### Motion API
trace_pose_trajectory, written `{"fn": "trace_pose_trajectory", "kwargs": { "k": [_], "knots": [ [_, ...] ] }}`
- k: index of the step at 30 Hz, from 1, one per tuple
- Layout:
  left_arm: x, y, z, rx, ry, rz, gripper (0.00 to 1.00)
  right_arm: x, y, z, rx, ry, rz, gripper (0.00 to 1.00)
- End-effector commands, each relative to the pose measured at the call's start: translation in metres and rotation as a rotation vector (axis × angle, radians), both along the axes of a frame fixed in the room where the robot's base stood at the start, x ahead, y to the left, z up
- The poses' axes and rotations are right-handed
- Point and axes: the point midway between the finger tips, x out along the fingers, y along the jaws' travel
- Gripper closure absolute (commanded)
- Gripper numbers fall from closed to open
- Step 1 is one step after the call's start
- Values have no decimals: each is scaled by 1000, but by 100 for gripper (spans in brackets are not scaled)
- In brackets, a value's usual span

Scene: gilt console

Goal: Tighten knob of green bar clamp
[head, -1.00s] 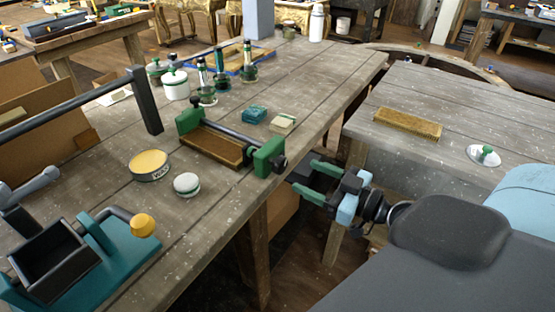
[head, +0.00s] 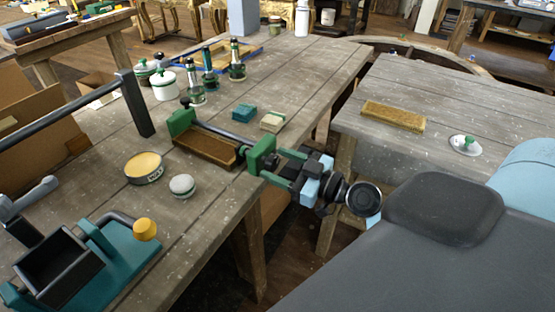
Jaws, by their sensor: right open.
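The green bar clamp lies on the wooden workbench, with a green far jaw (head: 181,121) and a green near jaw (head: 261,153) joined by a dark bar (head: 225,134). A brown wooden piece (head: 208,148) lies between the jaws. The clamp's dark knob (head: 271,161) is on the outer side of the near jaw, at the bench's right edge. My right gripper (head: 278,166) has green fingers, is open, and has its fingertips at the knob, one on either side. It partly hides the knob, and contact cannot be told. My left gripper is not in view.
A teal vise (head: 110,262) stands front left. A second table (head: 390,145) holds a brush.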

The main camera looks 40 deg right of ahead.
Motion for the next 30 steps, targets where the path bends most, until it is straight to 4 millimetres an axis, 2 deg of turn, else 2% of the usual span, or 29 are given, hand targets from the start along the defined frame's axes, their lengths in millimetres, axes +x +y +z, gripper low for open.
{"fn": "trace_pose_trajectory", "kwargs": {
  "k": [6, 14, 25, 30],
  "knots": [
    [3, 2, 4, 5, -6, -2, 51, 14, 6, 0, 1, 1, 1, 41],
    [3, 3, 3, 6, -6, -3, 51, 15, 7, -1, 0, 2, 2, 41],
    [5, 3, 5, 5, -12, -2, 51, 15, 7, -1, 0, 2, 2, 86],
    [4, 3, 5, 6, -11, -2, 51, 14, 7, -1, 22, 13, 2, 86]
  ]
}}
